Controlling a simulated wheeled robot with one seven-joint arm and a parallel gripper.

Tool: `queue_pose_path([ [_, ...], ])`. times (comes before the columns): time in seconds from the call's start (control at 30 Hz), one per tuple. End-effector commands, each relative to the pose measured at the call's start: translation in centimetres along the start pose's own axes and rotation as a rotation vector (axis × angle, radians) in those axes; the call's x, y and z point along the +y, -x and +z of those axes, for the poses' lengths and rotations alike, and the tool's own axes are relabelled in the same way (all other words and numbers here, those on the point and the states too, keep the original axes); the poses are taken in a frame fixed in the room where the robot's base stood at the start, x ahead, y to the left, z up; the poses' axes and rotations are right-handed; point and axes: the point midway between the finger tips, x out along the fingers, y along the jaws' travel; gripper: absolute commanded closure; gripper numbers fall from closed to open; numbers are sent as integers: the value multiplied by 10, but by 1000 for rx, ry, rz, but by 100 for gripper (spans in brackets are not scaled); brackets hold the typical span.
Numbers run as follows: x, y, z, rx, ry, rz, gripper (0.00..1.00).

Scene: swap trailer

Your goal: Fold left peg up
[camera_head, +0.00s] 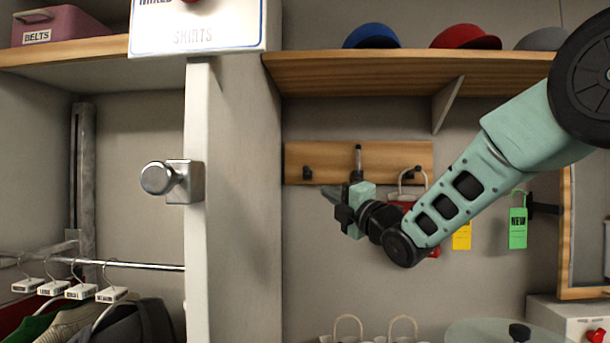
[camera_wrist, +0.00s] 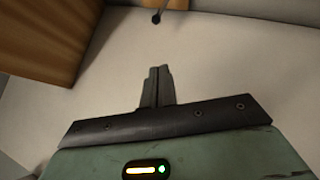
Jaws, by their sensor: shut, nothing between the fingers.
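A wooden peg board (camera_head: 330,151) is mounted on the wall under a shelf. Its left peg (camera_head: 307,173) is small and dark and sits low on the board. The middle peg (camera_head: 358,156) stands up along the board. A right peg (camera_head: 417,174) is partly behind hanging items.
A shelf with blue (camera_head: 372,36) and red (camera_head: 466,37) caps is above. A white post (camera_head: 198,240) with a metal knob (camera_head: 158,178) stands at left. A red tag (camera_head: 434,252) is partly hidden behind my arm; yellow (camera_head: 462,237) and green (camera_head: 518,222) tags hang at right.

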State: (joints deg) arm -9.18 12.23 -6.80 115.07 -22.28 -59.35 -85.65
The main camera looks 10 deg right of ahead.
Motion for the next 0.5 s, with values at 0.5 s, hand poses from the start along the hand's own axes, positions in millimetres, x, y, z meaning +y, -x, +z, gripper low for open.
queue_pose_path([
  [0.5, 4, -99, 7, -1, -4, -6, 100],
])
